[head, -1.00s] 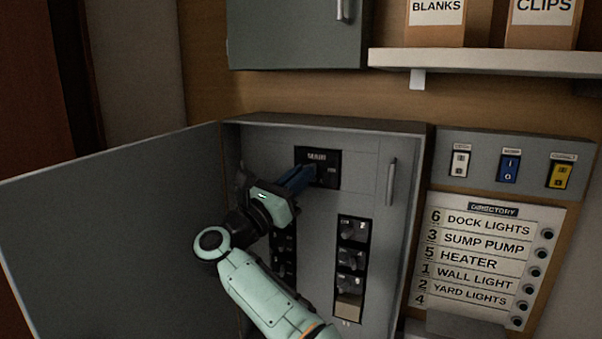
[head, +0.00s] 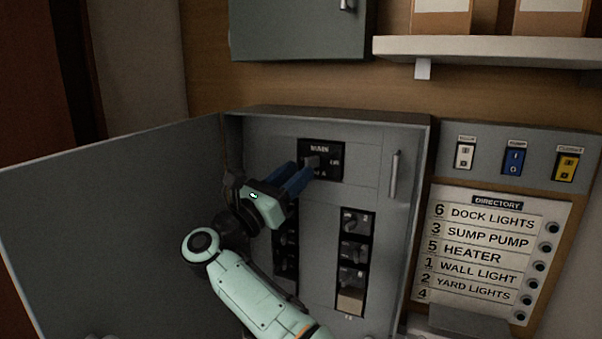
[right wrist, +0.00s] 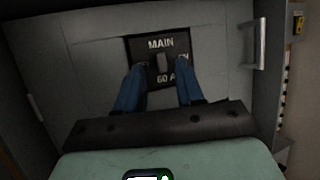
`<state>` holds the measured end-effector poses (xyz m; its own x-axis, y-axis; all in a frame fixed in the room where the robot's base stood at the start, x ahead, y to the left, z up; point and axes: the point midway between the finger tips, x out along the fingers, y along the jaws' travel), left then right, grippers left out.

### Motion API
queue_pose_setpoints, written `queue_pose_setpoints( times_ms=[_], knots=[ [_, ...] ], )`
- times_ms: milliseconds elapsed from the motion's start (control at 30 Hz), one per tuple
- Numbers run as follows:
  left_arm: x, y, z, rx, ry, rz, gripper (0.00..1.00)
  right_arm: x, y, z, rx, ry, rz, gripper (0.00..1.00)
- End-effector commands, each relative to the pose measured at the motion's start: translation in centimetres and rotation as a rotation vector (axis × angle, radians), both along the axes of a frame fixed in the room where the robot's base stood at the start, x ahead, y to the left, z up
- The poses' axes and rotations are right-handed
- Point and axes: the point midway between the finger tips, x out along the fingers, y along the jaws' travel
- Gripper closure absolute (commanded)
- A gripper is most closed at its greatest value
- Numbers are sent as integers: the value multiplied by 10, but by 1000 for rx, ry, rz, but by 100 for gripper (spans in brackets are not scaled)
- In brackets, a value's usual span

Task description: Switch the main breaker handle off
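The main breaker (head: 331,151) is a black plate marked MAIN, high inside the open grey panel. Its small grey handle (right wrist: 162,62) stands roughly upright in the middle of the plate in the right wrist view. My right gripper (head: 300,172) is open in front of the plate. In the right wrist view its two blue fingers (right wrist: 160,75) sit one on each side of the handle, with a gap on both sides. They cover parts of the side lettering. I cannot tell how deep the fingertips reach. My left gripper is not in view.
The panel door (head: 110,230) stands open at the left. Two columns of smaller breakers (head: 352,250) lie below the main plate. A door handle (head: 395,175) is at the panel's right edge. Three switches (head: 514,161) and a directory (head: 490,245) are further right.

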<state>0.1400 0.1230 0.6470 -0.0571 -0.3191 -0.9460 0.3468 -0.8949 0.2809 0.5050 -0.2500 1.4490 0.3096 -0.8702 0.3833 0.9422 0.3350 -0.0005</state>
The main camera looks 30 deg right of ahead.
Motion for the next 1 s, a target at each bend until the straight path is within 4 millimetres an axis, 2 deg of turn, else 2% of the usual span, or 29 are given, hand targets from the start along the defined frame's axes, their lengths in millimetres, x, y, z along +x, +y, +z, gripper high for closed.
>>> queue_pose_setpoints(
  times_ms=[33, 200, 400, 600, 1000],
  knots=[
    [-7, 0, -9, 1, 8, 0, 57, -3, 12, -11, 0, 5, 6, 63],
    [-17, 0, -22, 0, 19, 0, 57, -15, 44, -25, 0, 3, 5, 63],
    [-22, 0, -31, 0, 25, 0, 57, -25, 72, -35, 1, 1, 3, 63],
    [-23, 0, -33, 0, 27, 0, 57, -29, 82, -38, 1, 1, 1, 63],
    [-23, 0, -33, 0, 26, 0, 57, -29, 82, -37, -1, 2, 1, 63]
  ],
)
